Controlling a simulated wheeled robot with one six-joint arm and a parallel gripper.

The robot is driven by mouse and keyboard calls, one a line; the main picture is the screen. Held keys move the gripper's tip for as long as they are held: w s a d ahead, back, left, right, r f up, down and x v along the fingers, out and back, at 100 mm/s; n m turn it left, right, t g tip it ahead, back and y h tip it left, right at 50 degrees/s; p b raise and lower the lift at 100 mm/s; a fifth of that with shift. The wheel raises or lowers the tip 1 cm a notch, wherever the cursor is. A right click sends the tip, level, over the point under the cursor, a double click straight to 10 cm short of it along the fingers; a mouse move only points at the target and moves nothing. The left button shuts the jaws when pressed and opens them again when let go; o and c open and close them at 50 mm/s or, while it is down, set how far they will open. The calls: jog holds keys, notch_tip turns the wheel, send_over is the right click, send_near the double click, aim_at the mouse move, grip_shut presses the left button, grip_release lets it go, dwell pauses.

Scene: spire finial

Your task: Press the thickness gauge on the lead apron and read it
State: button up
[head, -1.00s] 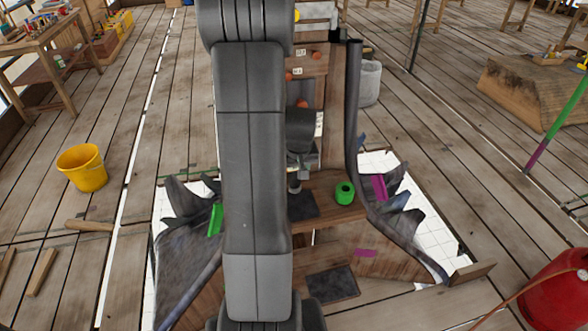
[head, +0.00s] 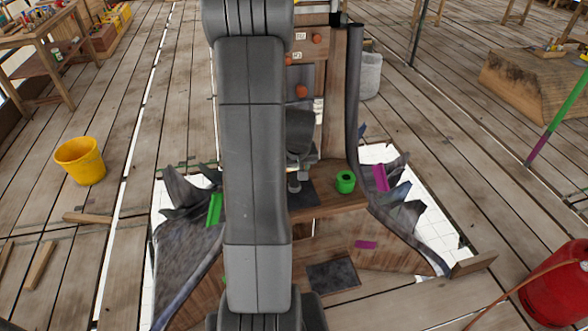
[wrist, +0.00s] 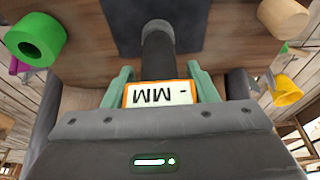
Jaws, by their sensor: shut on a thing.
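My gripper (wrist: 165,88) is shut on the thickness gauge (wrist: 158,93), with a pale green finger on each side. The gauge has an orange-framed white display that shows a dash and "MM" upside down, with no number. Its dark round probe (wrist: 158,42) points at a dark grey patch (wrist: 115,28) on the wood. I cannot tell whether the tip touches it. In the head view the gauge (head: 294,184) shows small, close above the dark patch (head: 304,196), and my arm hides part of it. Jagged grey lead-like sheets (head: 185,250) flank the wooden structure; which piece is the apron is unclear.
A green ring (head: 345,181) sits on the wooden ledge right of the gauge. A second dark patch (head: 333,276) lies lower on the wood. A yellow bucket (head: 80,162) stands left and a red container (head: 556,285) right. Open planks lie on both sides.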

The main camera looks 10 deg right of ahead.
jog(key=shift+f, duration=0.1)
jog(key=shift+f+b, duration=1.5)
jog(key=shift+b, duration=0.05)
jog(key=shift+s, duration=0.1)
dwell(1.4)
jog(key=shift+r+p, duration=1.4)
jog(key=shift+r, duration=1.2)
jog(key=shift+f, duration=0.2)
jog(key=shift+f+b, duration=2.2)
